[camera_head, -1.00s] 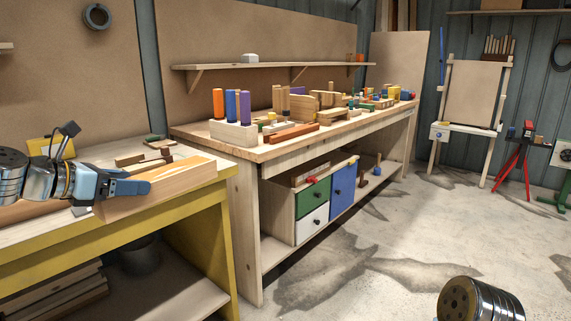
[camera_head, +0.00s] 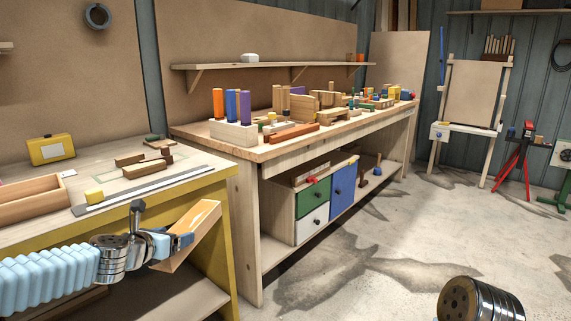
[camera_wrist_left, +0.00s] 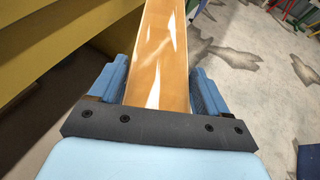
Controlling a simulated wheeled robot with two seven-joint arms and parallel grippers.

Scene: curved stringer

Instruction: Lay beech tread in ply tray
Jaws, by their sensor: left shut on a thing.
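The beech tread (camera_head: 202,228), a light brown board, is held tilted out in front of the yellow bench's right end, clear of the bench top. My left gripper (camera_head: 178,241) is shut on it near its lower end. In the left wrist view the tread (camera_wrist_left: 162,50) runs lengthwise away between the two blue fingers, its glossy face towards the camera. A shallow wooden tray (camera_head: 40,202), apparently the ply tray, sits on the bench top at the left edge of the head view, partly cut off. The left gripper is to its right and lower. My right gripper is out of view.
A second workbench (camera_head: 300,150) with many toys stands behind. The floor to the right is open.

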